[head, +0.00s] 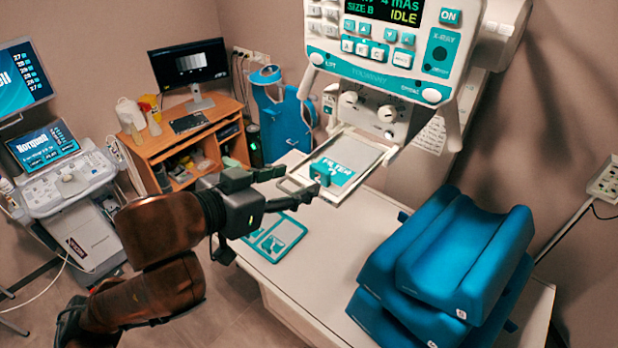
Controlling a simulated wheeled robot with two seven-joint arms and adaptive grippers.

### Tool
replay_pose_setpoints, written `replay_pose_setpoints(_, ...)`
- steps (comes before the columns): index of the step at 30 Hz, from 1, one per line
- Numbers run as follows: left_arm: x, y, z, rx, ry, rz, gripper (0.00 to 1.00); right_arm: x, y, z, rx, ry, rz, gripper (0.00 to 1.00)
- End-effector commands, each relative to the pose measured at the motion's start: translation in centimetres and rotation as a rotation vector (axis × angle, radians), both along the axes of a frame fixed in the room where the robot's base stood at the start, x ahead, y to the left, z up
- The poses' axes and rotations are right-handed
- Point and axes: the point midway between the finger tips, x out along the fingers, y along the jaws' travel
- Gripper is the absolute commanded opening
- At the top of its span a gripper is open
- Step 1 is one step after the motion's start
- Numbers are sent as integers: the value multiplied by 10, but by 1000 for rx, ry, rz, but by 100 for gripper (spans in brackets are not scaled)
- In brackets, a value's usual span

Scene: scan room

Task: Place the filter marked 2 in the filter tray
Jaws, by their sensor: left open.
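A white and teal plate labelled "FILTER" (340,176) lies within the pulled-out filter tray (371,153) below the x-ray head. Its number is small and looks like a 2. A teal block (320,172) stands up at its near-left edge. My left gripper (296,185) is open and empty, to the left of the plate, with its fingers pointing at the block and apart from it. Whether the plate sits fully flat in the tray I cannot tell. My right gripper is out of view.
A teal mat or plate (274,238) lies on the white table (335,256) below my left gripper. Stacked blue cushions (450,262) fill the table's right side. The x-ray head (395,50) hangs above the tray. A wooden desk (180,140) stands behind.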

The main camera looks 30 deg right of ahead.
Motion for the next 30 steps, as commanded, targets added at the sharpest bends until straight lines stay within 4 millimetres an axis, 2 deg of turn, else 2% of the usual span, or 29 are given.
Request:
replay_pose_setpoints(6,-8,21,9,-1,0,0,52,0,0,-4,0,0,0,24)
replay_pose_setpoints(14,-10,24,11,0,1,-1,52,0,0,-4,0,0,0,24)
replay_pose_setpoints(17,-1,24,9,-9,15,10,52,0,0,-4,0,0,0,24)
replay_pose_setpoints(20,37,27,-1,-53,74,54,52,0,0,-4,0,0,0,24)
replay_pose_setpoints(23,106,39,-29,-124,165,140,52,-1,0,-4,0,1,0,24)
replay_pose_setpoints(24,138,47,-47,-153,202,185,52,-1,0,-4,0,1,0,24)
replay_pose_setpoints(26,184,64,-80,-191,250,257,52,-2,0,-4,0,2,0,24)
replay_pose_setpoints(27,212,76,-106,-210,280,304,52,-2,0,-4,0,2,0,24)
replay_pose_setpoints(29,248,97,-146,-229,316,374,52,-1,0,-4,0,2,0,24)
replay_pose_setpoints(30,269,112,-175,-237,336,421,52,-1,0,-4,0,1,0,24)
